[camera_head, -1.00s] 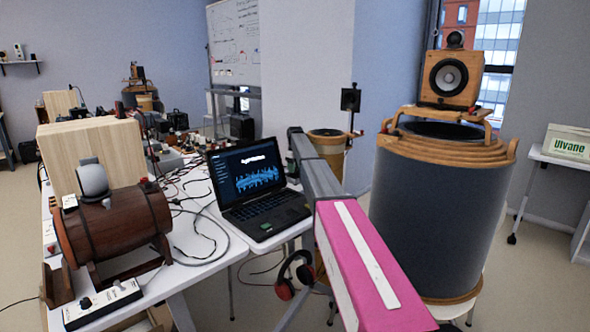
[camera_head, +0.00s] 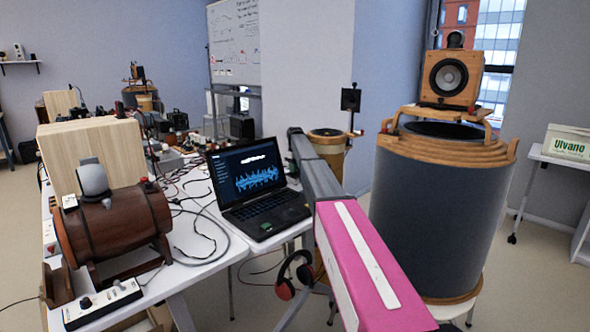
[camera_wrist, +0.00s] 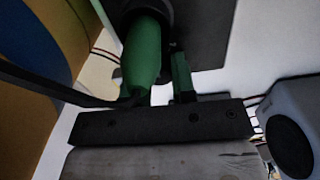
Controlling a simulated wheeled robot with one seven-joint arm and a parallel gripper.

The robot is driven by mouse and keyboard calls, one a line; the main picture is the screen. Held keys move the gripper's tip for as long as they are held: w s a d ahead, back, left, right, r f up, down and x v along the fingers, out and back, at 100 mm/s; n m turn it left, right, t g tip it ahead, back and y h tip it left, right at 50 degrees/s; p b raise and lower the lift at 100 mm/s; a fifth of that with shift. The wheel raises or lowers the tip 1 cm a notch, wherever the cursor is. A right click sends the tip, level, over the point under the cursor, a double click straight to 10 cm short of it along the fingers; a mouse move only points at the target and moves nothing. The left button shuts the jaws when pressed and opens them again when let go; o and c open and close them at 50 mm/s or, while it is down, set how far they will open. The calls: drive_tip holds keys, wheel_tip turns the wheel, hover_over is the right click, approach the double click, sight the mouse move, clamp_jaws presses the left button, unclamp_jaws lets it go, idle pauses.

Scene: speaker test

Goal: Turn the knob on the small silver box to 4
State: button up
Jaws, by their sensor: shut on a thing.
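In the wrist view, my gripper (camera_wrist: 166,60) shows as a dark crossbar with green finger parts reaching up the picture. It is shut on a dark round part (camera_wrist: 152,12) by a flat black surface (camera_wrist: 205,40); shadow hides the contact, and I cannot tell whether this part is the knob. No scale or number is readable. I cannot make out the small silver box for certain. A grey box (camera_wrist: 290,122) with a dark round face stands to the right of the gripper, apart from it. In the head view, my gripper is hidden beyond my pink and grey arm.
A laptop (camera_head: 262,190) stands on the white table (camera_head: 205,280), left of my arm. A wooden barrel (camera_head: 120,225) and a pale box with knobs (camera_head: 102,302) are at the front left. A large grey drum (camera_head: 430,210) with a speaker (camera_head: 450,78) above it stands at right.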

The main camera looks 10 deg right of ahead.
drive_tip(key=shift+m, duration=2.2)
drive_tip(key=o, duration=0.9)
drive_tip(key=shift+r, duration=0.15)
wheel_tip(320, 180, up, 11)
drive_tip(key=shift+f, duration=0.2)
